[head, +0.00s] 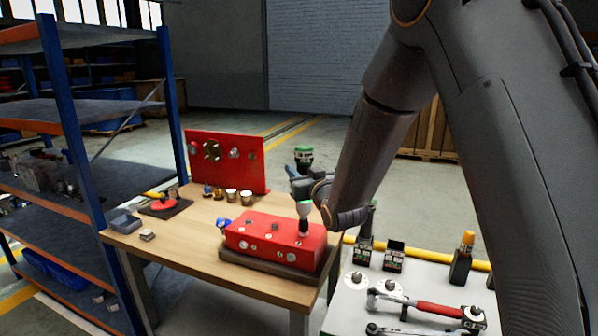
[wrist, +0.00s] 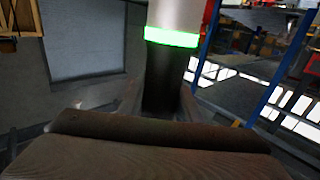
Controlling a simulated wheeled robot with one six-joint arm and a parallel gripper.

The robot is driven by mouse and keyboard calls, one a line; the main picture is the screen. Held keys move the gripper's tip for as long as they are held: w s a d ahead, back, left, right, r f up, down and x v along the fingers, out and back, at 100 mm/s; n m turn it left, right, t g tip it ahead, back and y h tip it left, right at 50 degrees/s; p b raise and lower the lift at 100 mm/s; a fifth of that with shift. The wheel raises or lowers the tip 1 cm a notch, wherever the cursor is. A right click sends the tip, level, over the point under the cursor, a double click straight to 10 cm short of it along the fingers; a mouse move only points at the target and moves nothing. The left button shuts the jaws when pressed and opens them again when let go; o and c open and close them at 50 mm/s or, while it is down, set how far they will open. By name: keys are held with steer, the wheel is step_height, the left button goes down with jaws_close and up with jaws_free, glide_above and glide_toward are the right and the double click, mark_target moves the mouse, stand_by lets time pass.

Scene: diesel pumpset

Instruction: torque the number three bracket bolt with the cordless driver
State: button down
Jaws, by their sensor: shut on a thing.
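The cordless driver (head: 304,157) stands roughly upright over the right part of the red pumpset block (head: 262,236). Its dark and green top shows above my gripper (head: 303,187), and a pale, green-topped lower part shows below it. In the wrist view my gripper (wrist: 165,105) is shut on the driver (wrist: 173,15), which has a lit green ring. The driver's lower end is close to the block's top; I cannot tell whether it touches a bolt. Several round fittings show on the block, but I cannot make out which is the number three bolt.
A wooden bench (head: 190,245) carries the block, an upright red panel (head: 228,160), small cups and a grey bin (head: 121,222). A white table (head: 345,312) at right holds a red-handled wrench (head: 430,307) and dark holders. Blue-orange shelving (head: 80,150) stands left.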

steer(key=shift+f+b, duration=0.9)
steer(key=shift+b, duration=0.25)
stand_by(3.8)
steer(key=shift+r, duration=0.1)
